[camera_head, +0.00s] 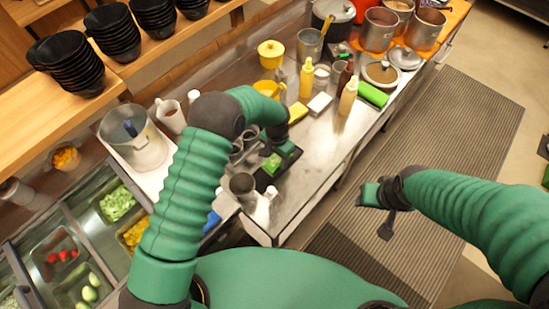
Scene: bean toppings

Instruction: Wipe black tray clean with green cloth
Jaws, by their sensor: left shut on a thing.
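The black tray (264,181) lies on the metal counter near its front edge, mostly covered by my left gripper and the cloth. My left gripper (276,157) reaches down over the tray, shut on a small bright green cloth (271,164) that looks to be at the tray's surface. Whether it presses on the tray is hard to tell. My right gripper (378,213) hangs over the floor mat, away from the counter, and looks empty; its finger gap is not clear.
A metal cup (243,185) stands just left of the tray. Food bins (117,203) are at lower left. Stacked black bowls (73,60) sit on the shelf.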

